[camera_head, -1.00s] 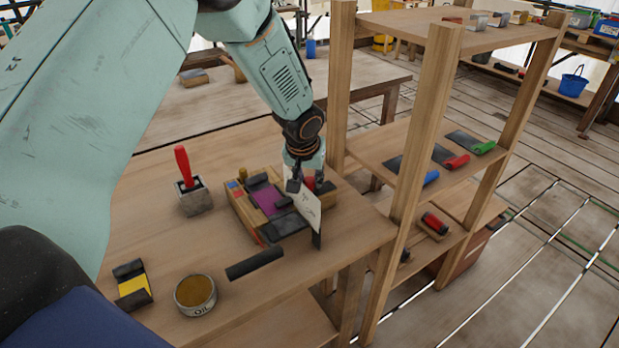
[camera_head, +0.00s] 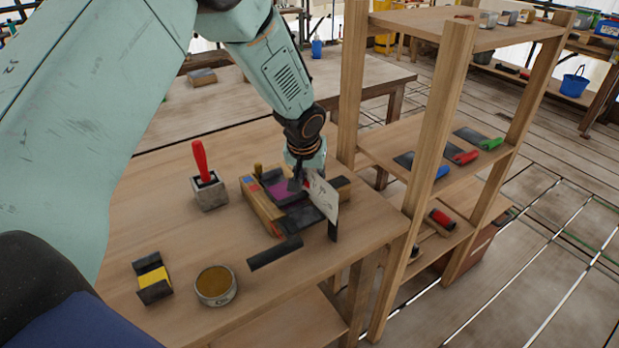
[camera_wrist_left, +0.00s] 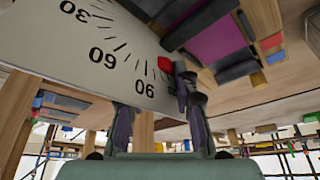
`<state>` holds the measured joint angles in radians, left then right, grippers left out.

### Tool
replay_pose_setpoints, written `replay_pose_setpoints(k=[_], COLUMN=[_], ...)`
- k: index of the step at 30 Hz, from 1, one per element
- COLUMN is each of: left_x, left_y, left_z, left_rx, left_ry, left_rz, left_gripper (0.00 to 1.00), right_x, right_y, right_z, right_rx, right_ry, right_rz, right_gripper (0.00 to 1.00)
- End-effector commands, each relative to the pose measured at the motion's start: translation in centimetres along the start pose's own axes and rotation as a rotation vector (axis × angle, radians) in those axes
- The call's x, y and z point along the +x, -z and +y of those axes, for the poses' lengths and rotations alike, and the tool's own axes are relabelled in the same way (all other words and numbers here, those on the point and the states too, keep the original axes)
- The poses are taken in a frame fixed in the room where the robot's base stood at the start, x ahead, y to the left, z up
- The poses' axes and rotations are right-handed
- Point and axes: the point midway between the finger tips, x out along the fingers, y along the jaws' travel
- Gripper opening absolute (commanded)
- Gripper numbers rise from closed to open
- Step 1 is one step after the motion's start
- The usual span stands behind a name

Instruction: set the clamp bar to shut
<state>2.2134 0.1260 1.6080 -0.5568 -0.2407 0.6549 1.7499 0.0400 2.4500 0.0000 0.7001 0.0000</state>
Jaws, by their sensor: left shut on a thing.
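The clamp fixture is a wooden block (camera_head: 262,208) with a purple piece (camera_head: 277,190) and dark bars on top. An upright white dial plate (camera_head: 323,196) stands at its right side; in the left wrist view its marks read 30, 60 and 90. My left gripper (camera_head: 304,180) reaches down from above, beside the plate, and is shut on the clamp bar. The bar is mostly hidden by the fingers; a red part (camera_wrist_left: 165,65) shows beside them at the plate's edge, near 90. My right gripper is out of view.
A red-handled tool stands in a grey block (camera_head: 209,192) left of the fixture. An oil tin (camera_head: 216,286), a yellow-and-black piece (camera_head: 153,279) and a dark cylinder (camera_head: 275,254) lie in front. A wooden shelf (camera_head: 447,60) rises close on the right.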

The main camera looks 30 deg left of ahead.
Motion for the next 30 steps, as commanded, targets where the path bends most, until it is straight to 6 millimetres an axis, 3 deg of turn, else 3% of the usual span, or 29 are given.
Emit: replay_pose_setpoints(k=[3,4,12,23,30], left_x=[0.1,0.1,0.1,-0.5,-4.3], left_y=[-0.3,-0.3,-0.2,-0.3,-0.1], left_z=[-0.1,-0.1,-0.1,-0.2,-0.1], left_rx=[-0.001,-0.001,-0.001,-0.002,0.0], left_ry=[0.005,0.005,0.004,0.002,0.001], left_rz=[-0.01,-0.01,-0.008,-0.005,-0.001], left_gripper=[0.0,0.29,0.52,0.52,0.52], right_x=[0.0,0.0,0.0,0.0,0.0], right_y=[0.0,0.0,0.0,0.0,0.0], right_z=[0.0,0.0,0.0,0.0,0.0], right_rx=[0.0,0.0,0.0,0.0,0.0], right_ry=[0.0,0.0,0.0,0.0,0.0], right_rz=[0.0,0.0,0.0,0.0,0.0], right_gripper=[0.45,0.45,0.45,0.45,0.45])
